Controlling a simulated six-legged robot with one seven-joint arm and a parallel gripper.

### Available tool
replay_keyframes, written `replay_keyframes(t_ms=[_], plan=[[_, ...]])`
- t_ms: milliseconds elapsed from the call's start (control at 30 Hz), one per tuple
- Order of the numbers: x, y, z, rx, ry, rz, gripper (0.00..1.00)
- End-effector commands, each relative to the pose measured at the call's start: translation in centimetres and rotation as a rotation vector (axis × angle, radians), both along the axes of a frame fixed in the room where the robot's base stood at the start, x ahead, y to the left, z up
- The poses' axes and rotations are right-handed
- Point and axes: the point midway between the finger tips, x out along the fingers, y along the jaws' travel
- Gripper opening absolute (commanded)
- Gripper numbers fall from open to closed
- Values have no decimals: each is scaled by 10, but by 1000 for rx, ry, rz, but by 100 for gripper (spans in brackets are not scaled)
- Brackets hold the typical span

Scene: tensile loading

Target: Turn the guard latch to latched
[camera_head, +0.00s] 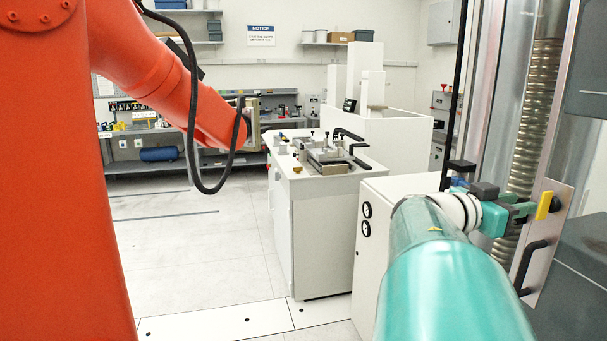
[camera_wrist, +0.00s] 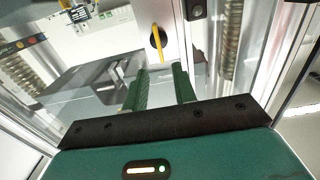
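The guard latch (camera_wrist: 158,38) is a yellow bar on a dark round hub, mounted on a pale metal frame strip. In the wrist view the bar stands nearly upright, slightly tilted. It also shows in the head view (camera_head: 544,205) at the right, beside my gripper (camera_head: 525,211). In the wrist view my gripper (camera_wrist: 161,70) has two green ribbed fingers apart with nothing between them. The latch lies just beyond the fingertips, roughly in line with the gap. I cannot tell the exact distance or whether anything touches.
An orange robot arm (camera_head: 150,60) fills the left; open floor lies between.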

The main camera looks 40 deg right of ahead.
Motion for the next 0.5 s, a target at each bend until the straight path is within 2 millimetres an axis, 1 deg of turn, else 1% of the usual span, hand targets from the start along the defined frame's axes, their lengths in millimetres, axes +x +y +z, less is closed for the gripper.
replay_keyframes(t_ms=[33, 100, 300, 400, 500], plan=[[-5, -10, 0, 1, 0, -2, 27], [-10, -23, -1, 1, 1, -2, 27], [-23, -54, 0, 1, 1, 0, 27], [-26, -62, 0, 1, 0, 1, 27], [-27, -67, 0, 0, 0, 2, 27]])
